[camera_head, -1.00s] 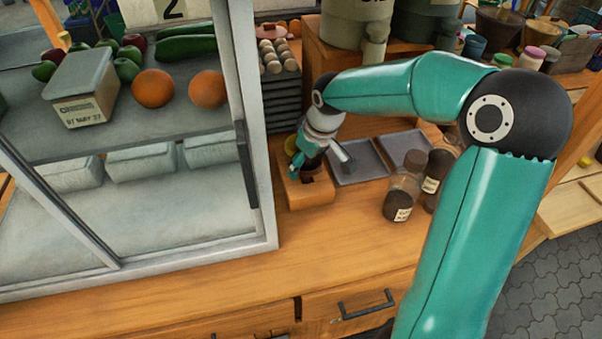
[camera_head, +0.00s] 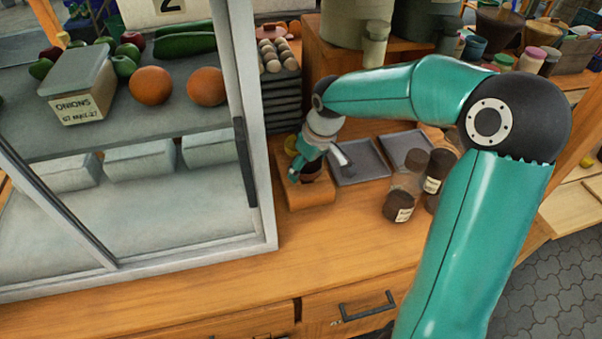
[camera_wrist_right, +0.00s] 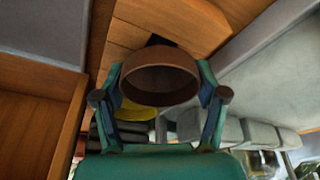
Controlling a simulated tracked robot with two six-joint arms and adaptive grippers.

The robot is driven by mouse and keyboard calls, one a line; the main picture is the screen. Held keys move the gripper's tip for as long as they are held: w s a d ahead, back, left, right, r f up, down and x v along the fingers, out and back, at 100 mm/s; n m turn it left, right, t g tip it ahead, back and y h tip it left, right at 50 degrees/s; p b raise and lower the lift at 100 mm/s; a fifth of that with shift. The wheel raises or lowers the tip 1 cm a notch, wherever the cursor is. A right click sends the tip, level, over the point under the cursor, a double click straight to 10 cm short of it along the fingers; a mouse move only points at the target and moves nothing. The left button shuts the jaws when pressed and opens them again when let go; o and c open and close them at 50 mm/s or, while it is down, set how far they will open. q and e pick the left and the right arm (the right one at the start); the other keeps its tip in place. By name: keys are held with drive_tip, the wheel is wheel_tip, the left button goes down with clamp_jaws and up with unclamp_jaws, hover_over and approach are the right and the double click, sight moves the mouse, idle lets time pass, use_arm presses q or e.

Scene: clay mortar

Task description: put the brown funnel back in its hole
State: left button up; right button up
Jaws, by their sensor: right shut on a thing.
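My right gripper (camera_head: 303,172) is shut on the brown funnel (camera_head: 313,169), at the wooden block (camera_head: 310,197) on the counter. In the right wrist view the brown funnel (camera_wrist_right: 160,82) sits between the two fingers (camera_wrist_right: 160,95), with its round rim facing the camera. Beyond its edge a small dark patch, probably the hole (camera_wrist_right: 155,40), shows in the wooden surface. The funnel's lower part is hidden, so I cannot tell whether its tip is in the hole. My left gripper is not in view.
A glass-fronted cabinet (camera_head: 262,225) stands close on the left. Two grey trays (camera_head: 358,172) and dark-filled jars (camera_head: 398,206) are on the right. A yellow thing (camera_head: 290,143) is behind the block. The counter front (camera_head: 320,245) is clear.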

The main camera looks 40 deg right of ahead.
drive_tip(key=o, duration=1.1)
drive_tip(key=shift+c, duration=0.2)
drive_tip(key=v, duration=1.2)
